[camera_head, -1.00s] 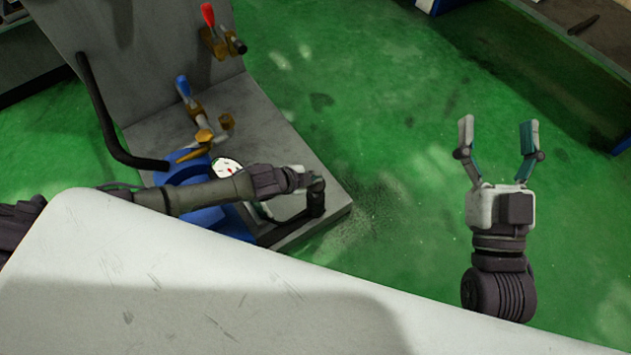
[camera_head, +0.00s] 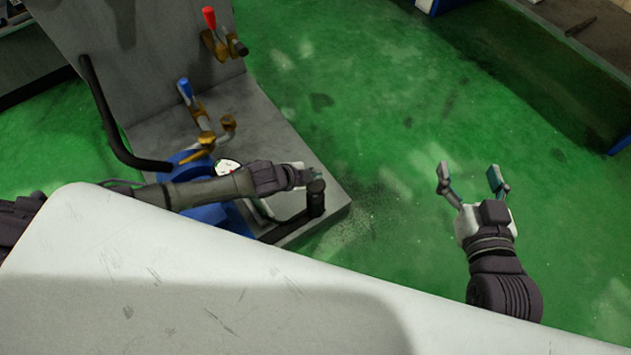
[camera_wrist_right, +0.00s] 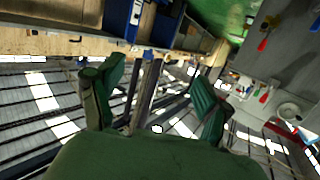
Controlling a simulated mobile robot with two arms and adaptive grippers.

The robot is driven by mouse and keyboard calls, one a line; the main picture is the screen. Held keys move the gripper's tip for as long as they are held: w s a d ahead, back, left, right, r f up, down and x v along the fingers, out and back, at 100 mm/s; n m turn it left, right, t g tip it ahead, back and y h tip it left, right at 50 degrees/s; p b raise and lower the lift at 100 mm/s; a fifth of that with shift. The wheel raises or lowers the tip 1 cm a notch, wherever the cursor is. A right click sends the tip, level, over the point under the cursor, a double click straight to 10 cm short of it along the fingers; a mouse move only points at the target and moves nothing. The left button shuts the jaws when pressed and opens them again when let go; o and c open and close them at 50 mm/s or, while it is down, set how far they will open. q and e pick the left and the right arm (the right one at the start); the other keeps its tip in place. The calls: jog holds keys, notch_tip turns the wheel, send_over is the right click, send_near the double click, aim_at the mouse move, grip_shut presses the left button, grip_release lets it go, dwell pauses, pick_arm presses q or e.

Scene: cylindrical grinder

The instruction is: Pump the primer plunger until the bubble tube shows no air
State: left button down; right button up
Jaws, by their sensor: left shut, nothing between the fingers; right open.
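My left gripper (camera_head: 305,176) reaches across the pump unit from the left, beside a short black upright handle (camera_head: 316,198) at the unit's right edge. It looks shut and empty; I cannot tell whether it touches the handle. Whether this handle is the primer plunger is not clear. No bubble tube can be made out; my left arm hides part of the blue pump body (camera_head: 222,216). My right gripper (camera_head: 468,175) is open and empty above the green floor, well right of the unit. Its spread fingers also show in the right wrist view (camera_wrist_right: 155,95).
On the grey panel are a red-handled valve (camera_head: 209,18) and a blue-handled valve (camera_head: 185,88) on brass fittings. A white-faced gauge (camera_head: 228,167) sits by my left arm. A black bent pipe (camera_head: 105,115) stands left. Green floor (camera_head: 400,110) is open between unit and bench (camera_head: 590,50).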

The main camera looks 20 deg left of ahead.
pick_arm(q)
jog(key=shift+r, duration=0.25)
jog(key=shift+r+p, duration=0.95)
jog(key=shift+p, duration=0.25)
pick_arm(e)
jog(key=s+d+f+g+h, duration=0.2)
jog(key=s+d+f+g, duration=0.1)
jog(key=s+f+g, duration=0.3)
jog(key=shift+s+f+g, duration=0.2)
jog(key=shift+f+g, duration=0.1)
jog(key=shift+f, duration=1)
